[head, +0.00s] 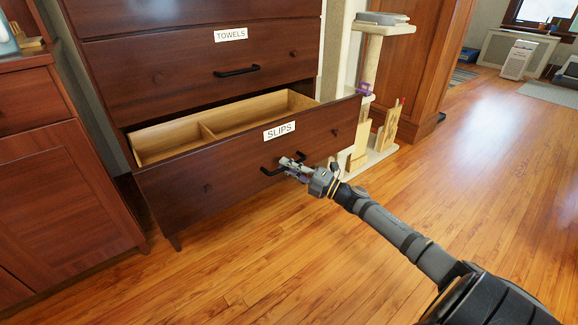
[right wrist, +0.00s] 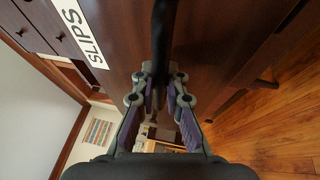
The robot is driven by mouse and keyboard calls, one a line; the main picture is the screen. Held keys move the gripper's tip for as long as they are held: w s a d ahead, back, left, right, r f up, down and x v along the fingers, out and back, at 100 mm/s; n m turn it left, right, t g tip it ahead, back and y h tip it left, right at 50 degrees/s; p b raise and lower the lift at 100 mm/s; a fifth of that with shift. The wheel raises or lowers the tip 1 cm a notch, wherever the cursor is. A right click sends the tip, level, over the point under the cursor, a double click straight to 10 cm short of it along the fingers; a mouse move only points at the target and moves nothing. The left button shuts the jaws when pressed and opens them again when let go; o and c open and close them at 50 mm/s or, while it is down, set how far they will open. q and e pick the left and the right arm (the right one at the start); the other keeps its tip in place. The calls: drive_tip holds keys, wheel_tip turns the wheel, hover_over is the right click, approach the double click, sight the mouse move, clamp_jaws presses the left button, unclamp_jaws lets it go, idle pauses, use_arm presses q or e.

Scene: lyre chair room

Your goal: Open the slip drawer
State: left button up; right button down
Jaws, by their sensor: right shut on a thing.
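The slip drawer (head: 240,155), dark wood with a white "SLIPS" label (head: 279,131), is the lowest drawer of the dresser and stands pulled out, showing a pale wooden inside with a divider. Its black bar handle (head: 270,171) is on the front. My right gripper (head: 291,164) is shut on this handle. In the right wrist view, the dark handle (right wrist: 163,40) runs between the two fingers (right wrist: 158,88), and the drawer front fills much of the view beside the label (right wrist: 80,32). My left gripper is not in view.
The "TOWELS" drawer (head: 200,65) above is closed. A reddish wooden cabinet (head: 60,200) stands at the left. A cat tree (head: 365,100) stands close to the drawer's right end. The wooden floor (head: 470,180) in front and to the right is clear.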

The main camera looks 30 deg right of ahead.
drive_tip(key=c, duration=1.4)
unclamp_jaws()
drive_tip(key=shift+o, duration=0.2)
drive_tip(key=shift+s, duration=0.1)
drive_tip(key=v, duration=1.1)
drive_tip(key=shift+s+d+f, duration=0.15)
drive_tip(key=shift+s+d, duration=0.1)
drive_tip(key=shift+s, duration=0.05)
